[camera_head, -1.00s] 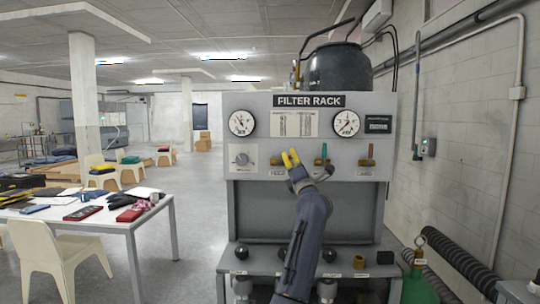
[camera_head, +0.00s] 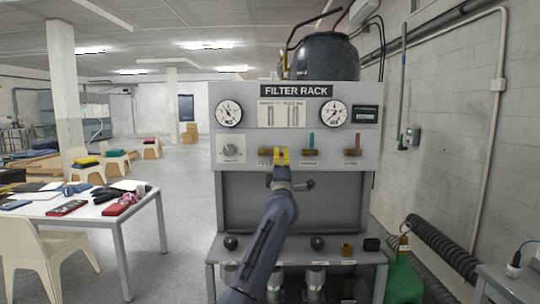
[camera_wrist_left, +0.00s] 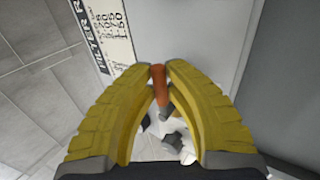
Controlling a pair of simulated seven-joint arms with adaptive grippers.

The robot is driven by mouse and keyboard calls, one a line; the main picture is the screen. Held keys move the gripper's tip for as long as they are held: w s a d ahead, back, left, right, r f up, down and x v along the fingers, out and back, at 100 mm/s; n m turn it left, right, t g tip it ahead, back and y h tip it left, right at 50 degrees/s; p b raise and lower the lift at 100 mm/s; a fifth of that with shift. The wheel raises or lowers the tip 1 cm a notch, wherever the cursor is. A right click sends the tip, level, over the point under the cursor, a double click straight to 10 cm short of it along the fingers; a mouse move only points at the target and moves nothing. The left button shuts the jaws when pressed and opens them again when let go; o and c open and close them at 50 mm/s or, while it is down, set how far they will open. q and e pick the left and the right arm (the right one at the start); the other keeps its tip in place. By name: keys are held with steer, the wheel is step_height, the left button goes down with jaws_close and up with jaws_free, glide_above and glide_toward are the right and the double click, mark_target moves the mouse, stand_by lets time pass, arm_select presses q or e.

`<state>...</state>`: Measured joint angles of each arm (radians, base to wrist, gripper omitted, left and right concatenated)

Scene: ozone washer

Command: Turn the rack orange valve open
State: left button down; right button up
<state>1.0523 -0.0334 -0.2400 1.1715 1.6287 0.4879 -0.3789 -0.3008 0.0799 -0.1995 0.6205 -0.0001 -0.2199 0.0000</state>
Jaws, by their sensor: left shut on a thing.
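The filter rack (camera_head: 296,91) is a grey panel unit straight ahead. In the left wrist view the gripper (camera_wrist_left: 159,72) is shut on the orange valve handle (camera_wrist_left: 159,86), which lies between the fingertips. In the head view the fingers hide most of this valve, so its exact angle cannot be told. A valve with a teal handle (camera_head: 311,142) stands upright to the right. Another, brass-coloured valve (camera_head: 352,152) is farther right. My right gripper is not in view.
Two round gauges (camera_head: 229,113) and a dial knob (camera_head: 231,150) are on the panel. A lower shelf (camera_head: 330,257) holds dark knobs. A green cylinder (camera_head: 403,280) stands at right, a cluttered white table (camera_head: 136,214) at left.

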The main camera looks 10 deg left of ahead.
arm_select(q)
steer(key=shift+f, duration=0.1)
steer(key=c, duration=1.4)
jaws_free()
steer(key=shift+o, duration=0.2)
steer(key=v, duration=1.2)
